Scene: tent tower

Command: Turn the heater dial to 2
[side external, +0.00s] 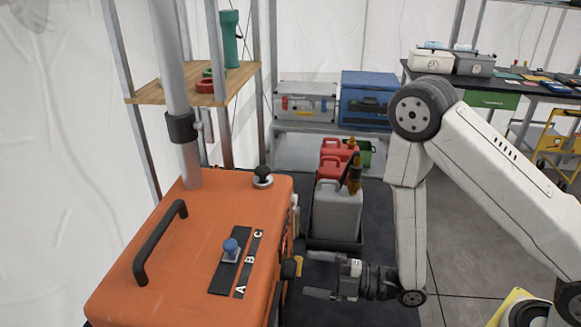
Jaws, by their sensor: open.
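The orange heater (150,250) stands at the left, its front face turned right and seen almost edge-on. A dark round knob with a yellow part, apparently the dial (290,269), sticks out from that face. Its number marks cannot be seen, so its setting cannot be told. My gripper (309,274) is level and points left at the knob. Its two fingers are open and apart, with the yellow part just left of the gap between them. I cannot tell whether either finger touches the dial.
The heater top has a black handle (160,243), a blue knob (230,246) on a slider marked A, B, C, and a black cap (263,177). A grey jerry can (337,212) and red cans (336,150) stand in a tray behind my gripper. Dark matting lies below.

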